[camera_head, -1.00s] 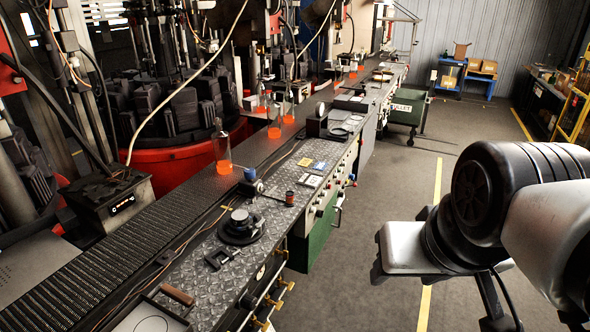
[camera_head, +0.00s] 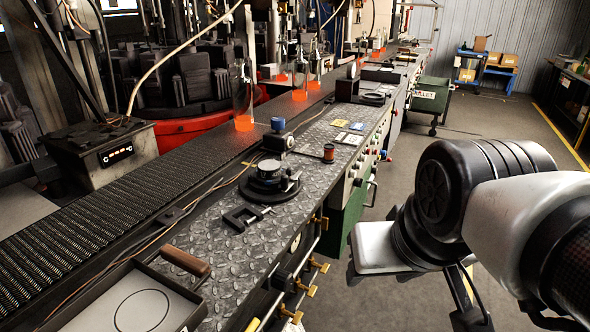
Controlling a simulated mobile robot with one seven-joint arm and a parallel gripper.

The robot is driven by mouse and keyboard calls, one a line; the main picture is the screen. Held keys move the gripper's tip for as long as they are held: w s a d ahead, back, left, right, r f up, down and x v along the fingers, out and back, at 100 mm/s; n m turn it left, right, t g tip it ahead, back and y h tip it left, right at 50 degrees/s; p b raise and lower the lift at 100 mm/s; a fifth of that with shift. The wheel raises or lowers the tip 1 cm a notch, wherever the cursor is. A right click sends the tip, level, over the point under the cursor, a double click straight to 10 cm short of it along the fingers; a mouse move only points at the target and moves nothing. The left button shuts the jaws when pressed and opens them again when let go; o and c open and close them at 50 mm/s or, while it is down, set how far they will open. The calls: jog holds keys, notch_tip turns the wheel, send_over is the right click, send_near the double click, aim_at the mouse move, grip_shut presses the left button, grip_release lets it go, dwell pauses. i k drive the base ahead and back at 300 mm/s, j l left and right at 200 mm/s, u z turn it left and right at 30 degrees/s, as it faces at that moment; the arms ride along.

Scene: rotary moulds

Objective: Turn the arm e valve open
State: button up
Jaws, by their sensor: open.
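Several small brass valve handles stick out along the front side of the workbench, such as one at the lower middle (camera_head: 305,289) and one higher up (camera_head: 320,222). No lettering is readable, so I cannot tell which is the arm e valve. My arm comes in from the right over the floor. My gripper (camera_head: 470,312) hangs at the lower edge, partly cut off, with its dark fingers open and empty. It is to the right of the brass handles, apart from them and touching nothing.
The workbench (camera_head: 222,262) has a diamond-plate top carrying a black clamp (camera_head: 244,217), a round black gauge base (camera_head: 268,187) and a tray (camera_head: 190,317). A conveyor (camera_head: 120,205) with glowing orange bottles runs behind. A green cart (camera_head: 430,97) stands farther back.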

aim_at(323, 268)
jog(key=l+u, duration=0.4)
jog(key=l, duration=0.2)
jog(key=l+u, duration=0.35)
jog(key=l, duration=0.3)
jog(key=i+l+u, duration=0.1)
jog(key=u, duration=0.4)
jog(key=j+u, duration=0.1)
